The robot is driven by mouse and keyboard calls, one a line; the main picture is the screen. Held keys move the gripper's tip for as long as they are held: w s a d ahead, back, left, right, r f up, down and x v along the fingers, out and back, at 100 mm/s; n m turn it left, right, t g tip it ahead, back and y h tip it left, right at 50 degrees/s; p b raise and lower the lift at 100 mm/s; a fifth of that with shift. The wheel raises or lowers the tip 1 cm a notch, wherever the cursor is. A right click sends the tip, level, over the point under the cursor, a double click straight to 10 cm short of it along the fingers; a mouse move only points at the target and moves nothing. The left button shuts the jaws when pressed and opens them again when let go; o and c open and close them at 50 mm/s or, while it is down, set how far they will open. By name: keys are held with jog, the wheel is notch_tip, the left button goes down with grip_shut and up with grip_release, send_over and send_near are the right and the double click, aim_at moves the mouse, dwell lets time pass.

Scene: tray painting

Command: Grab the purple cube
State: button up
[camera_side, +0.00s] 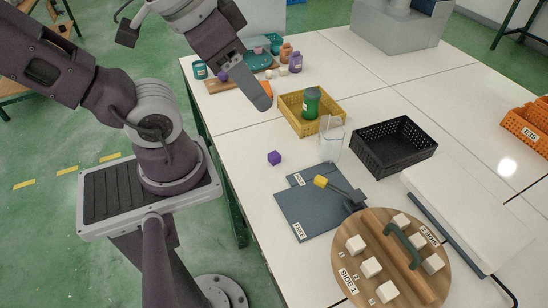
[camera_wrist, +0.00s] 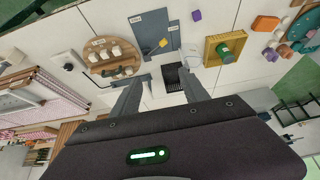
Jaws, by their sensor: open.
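The purple cube (camera_side: 274,157) rests on the white table, near its left edge, in the side view. It also shows near the top of the wrist view (camera_wrist: 196,15), right of centre. My gripper (camera_side: 264,101) is above the table in the side view, higher up the picture than the cube and apart from it. In the wrist view my gripper (camera_wrist: 162,77) has its two fingers spread with nothing between them, and the cube lies beyond them, up and to the right.
A yellow crate (camera_side: 290,103) with a green container (camera_side: 311,103), a clear glass (camera_side: 331,139) and a black crate (camera_side: 432,148) stand right of the cube. A dark mat (camera_side: 297,208) and a round wooden tray (camera_side: 401,295) with several white blocks lie nearer. Bare table surrounds the cube.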

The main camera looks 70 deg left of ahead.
jog(key=w+a+f+n+g, duration=0.1)
jog(key=w+a+f+n, duration=0.25)
jog(key=w, duration=0.25)
jog(key=n+g, duration=0.4)
jog(key=n, duration=1.2)
send_over(274, 155)
jog(key=f, duration=2.4)
jog(key=shift+w+a+f, duration=0.15)
jog(key=shift+w+f, duration=0.1)
jog(key=shift+f, duration=0.1)
jog(key=shift+n+g, duration=0.3)
jog(key=shift+n, duration=0.15)
notch_tip(274, 155, down, 8)
jog(key=shift+s+f, duration=0.15)
jog(key=shift+f, duration=0.05)
grip_shut()
